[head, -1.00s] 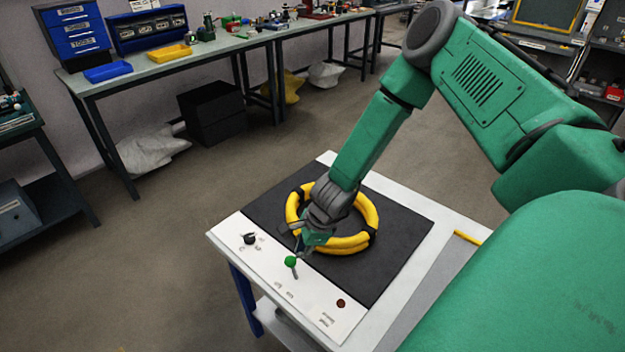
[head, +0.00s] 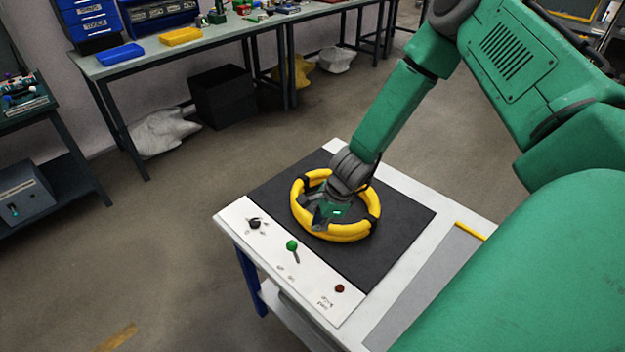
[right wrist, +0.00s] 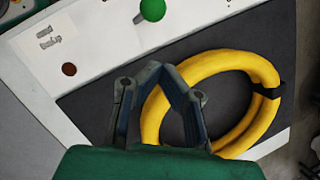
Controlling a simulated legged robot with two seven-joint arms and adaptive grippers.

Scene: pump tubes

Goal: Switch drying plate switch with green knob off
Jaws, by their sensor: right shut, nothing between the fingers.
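The green knob (head: 292,245) sits on a short metal lever on the white front panel (head: 268,248) of the drying plate. The knob also shows at the top of the right wrist view (right wrist: 152,9). My right gripper (head: 318,224) is shut and empty. It hangs above the near part of the coiled yellow tube, behind the knob and apart from it. In the right wrist view its fingers (right wrist: 163,70) point towards the panel, with the knob beyond the tips. My left gripper is not in view.
The yellow tube (head: 345,232) with black bands lies coiled on the dark plate (head: 400,225). A black dial (head: 254,223) and a red button (head: 339,288) flank the knob on the panel. A yellow stick (head: 470,230) lies at the table's right.

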